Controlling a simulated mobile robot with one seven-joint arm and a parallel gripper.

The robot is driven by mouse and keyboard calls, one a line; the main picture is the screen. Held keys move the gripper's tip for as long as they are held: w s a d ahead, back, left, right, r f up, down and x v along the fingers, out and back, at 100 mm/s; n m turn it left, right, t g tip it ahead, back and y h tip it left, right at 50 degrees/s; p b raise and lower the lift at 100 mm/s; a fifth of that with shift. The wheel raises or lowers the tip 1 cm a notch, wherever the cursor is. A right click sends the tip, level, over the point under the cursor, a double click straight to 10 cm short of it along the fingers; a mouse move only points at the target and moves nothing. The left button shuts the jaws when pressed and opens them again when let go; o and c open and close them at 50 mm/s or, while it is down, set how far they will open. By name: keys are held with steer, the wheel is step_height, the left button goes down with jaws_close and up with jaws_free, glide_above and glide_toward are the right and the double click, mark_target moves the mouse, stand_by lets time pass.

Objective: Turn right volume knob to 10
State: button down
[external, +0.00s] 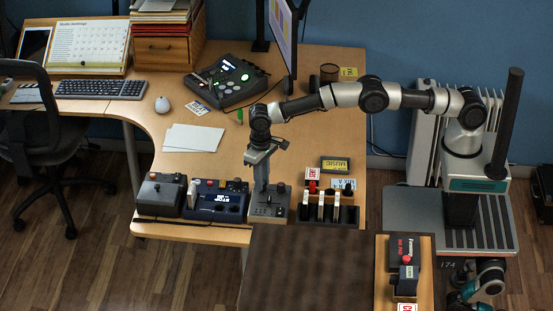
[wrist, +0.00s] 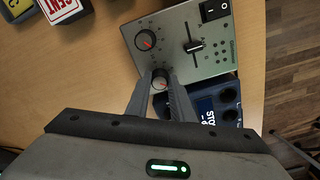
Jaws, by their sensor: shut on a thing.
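The grey metal control box (wrist: 185,40) fills the upper middle of the wrist view, with two round dark knobs with red marks, a slider and a rocker switch. My gripper (wrist: 160,84) is shut on the lower knob (wrist: 160,79), one finger on each side. The other knob (wrist: 145,40) stands free above it in that view. In the external view the same box (external: 268,209) sits near the desk's front edge, with my gripper (external: 262,189) pointing down onto it. The fingers hide the held knob there. I cannot read the dial numbers or tell where the held knob points.
A dark blue box (external: 216,206) stands close on the left of the grey box. A row of slider units (external: 328,210) stands on its right. White papers (external: 193,138) lie behind. A dark brown tabletop (external: 310,265) is in front.

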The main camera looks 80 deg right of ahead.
steer(key=m, duration=0.4)
steer(key=shift+m, duration=0.3)
steer(key=shift+w+m, duration=0.1)
steer(key=shift+m, duration=2.4)
steer(key=c, duration=1.5)
jaws_free()
steer(key=shift+c, duration=0.2)
step_height(320, 180, up, 17)
steer(key=p, duration=0.7)
steer(key=shift+w+r, duration=0.15)
steer(key=shift+r, duration=0.05)
